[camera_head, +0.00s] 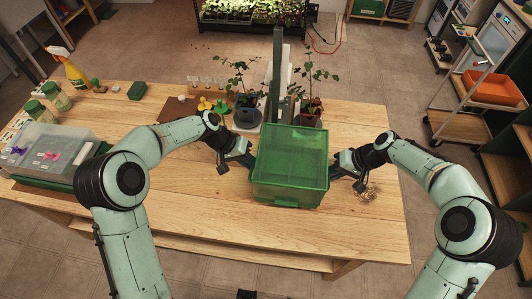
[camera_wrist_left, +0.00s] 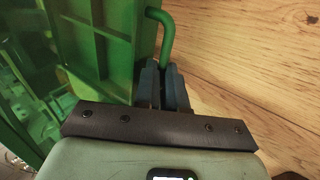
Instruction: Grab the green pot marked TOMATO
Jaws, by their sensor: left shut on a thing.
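A green translucent box (camera_head: 290,165) stands at the front middle of the table. My left gripper (camera_head: 250,162) is at its left side. In the left wrist view, the fingers of my left gripper (camera_wrist_left: 163,82) are shut on the green bar handle (camera_wrist_left: 163,30) on the box's side. My right gripper (camera_head: 335,172) is at the box's right side; its fingertips are too small and hidden to judge. A dark pot (camera_head: 247,116) with a leafy plant and a reddish pot (camera_head: 308,117) with another plant stand behind the box. I cannot make out a green pot marked TOMATO.
The wooden table (camera_head: 205,208) is clear left of the box. A clear-lidded tray (camera_head: 50,148), a spray bottle (camera_head: 72,70) and green-lidded jars stand at the left. An upright green panel (camera_head: 277,70) rises behind the box. Straw-like scraps (camera_head: 368,191) lie at the right.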

